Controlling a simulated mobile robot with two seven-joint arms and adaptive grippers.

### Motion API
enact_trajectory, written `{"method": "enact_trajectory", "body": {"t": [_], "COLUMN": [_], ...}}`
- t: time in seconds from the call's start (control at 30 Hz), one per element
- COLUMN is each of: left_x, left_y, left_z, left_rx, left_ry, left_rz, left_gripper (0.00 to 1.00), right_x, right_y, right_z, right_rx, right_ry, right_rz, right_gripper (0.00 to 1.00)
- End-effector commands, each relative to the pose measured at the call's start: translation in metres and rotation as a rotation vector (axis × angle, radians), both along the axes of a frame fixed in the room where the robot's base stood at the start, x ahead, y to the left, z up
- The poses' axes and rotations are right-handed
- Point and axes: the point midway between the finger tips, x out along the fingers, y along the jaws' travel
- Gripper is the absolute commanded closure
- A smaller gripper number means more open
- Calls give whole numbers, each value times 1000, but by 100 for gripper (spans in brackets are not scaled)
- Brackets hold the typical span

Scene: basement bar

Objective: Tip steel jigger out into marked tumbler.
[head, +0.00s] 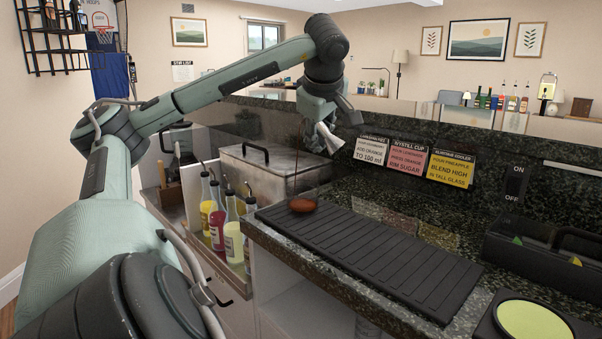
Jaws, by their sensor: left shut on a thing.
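My left gripper (322,112) is shut on the steel jigger (327,139), a small silver cone held tilted above the back left end of the black ribbed mat. A thin reddish-brown streak runs down on the left of the jigger to the tumbler. The tumbler (304,190) is clear glass, hard to make out, and stands on the mat's back left corner with reddish-brown liquid at its bottom. Its marking cannot be read. The jigger's inside is hidden. My right gripper is not in view.
The black ribbed mat (385,262) is otherwise clear. Several bottles with pour spouts (233,232) stand in a rail left of the counter, beside a steel lidded bin (262,175). Recipe cards (408,160) stand behind the mat. A black caddy (540,255) is at right.

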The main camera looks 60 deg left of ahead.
Motion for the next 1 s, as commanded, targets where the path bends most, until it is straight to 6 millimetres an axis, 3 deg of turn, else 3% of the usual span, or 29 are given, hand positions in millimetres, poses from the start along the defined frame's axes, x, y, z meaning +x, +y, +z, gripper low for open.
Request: {"method": "enact_trajectory", "body": {"t": [0.27, 1.0], "left_x": [4, 15], "left_y": [-2, -6], "left_z": [-1, -7], "left_rx": [-30, -95], "left_ry": [-25, -88], "left_rz": [-1, -2], "left_gripper": [100, 100], "right_x": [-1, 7], "right_y": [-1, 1], "right_z": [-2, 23], "right_rx": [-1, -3], "right_ry": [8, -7], "right_rz": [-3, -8], "right_gripper": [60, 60]}}
